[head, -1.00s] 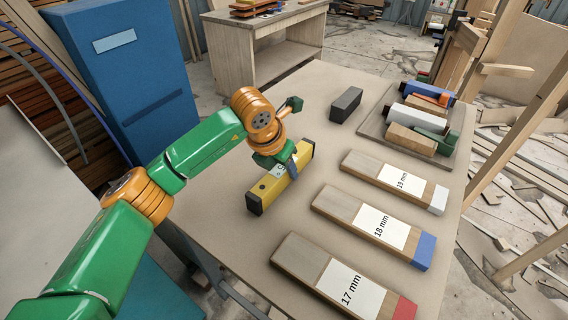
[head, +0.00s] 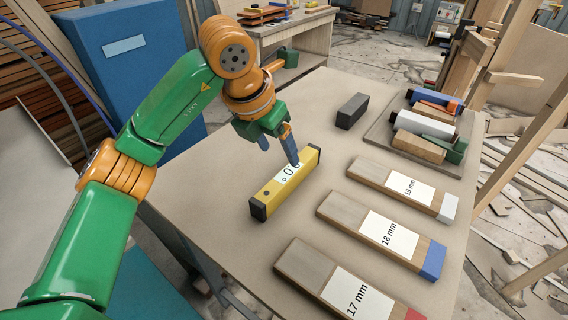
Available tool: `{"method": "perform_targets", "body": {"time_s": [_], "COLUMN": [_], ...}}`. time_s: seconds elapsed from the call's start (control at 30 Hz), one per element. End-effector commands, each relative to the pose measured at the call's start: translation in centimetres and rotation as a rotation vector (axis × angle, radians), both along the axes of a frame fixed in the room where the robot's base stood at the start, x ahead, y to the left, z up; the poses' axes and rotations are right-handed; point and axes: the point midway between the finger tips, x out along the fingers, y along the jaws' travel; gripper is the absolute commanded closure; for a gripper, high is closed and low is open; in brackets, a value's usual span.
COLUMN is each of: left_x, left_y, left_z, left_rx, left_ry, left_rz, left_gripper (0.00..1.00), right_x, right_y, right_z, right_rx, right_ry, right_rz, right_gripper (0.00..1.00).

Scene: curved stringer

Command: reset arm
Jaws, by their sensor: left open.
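My left gripper (head: 279,148) is open and empty, pointing down just above and behind the yellow level (head: 286,183). The level is a yellow bar with black ends and a white display with digits on its top. It lies on the table (head: 225,195). One blue finger partly overlaps the level's far part in the picture; I cannot tell whether they touch. My green and orange left arm comes in from the left. My right gripper is not in view.
Three wooden blocks labelled 19 mm (head: 408,189), 18 mm (head: 390,234) and 17 mm (head: 355,298) lie along the right side. A dark grey block (head: 352,111) lies farther back. A tray (head: 379,133) with several coloured pieces is at the back right. A blue cabinet (head: 110,75) stands behind my arm.

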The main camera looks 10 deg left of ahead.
Motion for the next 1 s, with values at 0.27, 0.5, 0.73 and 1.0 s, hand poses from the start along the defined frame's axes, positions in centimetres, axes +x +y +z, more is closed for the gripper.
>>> {"method": "perform_targets", "body": {"time_s": [0.27,0.5,0.73,1.0], "left_x": [-0.4,-0.4,-0.4,-0.4], "left_y": [0.2,0.1,0.1,0.1], "left_z": [0.9,1.0,5.8,8.9], "left_rx": [0.000,-0.001,-0.001,-0.001], "left_ry": [0.001,0.000,0.000,0.000], "left_rz": [0.000,0.000,0.000,0.000], "left_gripper": [0.28,0.28,0.28,0.28], "right_x": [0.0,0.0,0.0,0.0], "right_y": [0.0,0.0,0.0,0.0], "right_z": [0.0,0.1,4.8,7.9], "right_rx": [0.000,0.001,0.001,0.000], "right_ry": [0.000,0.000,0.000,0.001], "right_rz": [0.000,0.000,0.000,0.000], "right_gripper": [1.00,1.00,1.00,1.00]}}
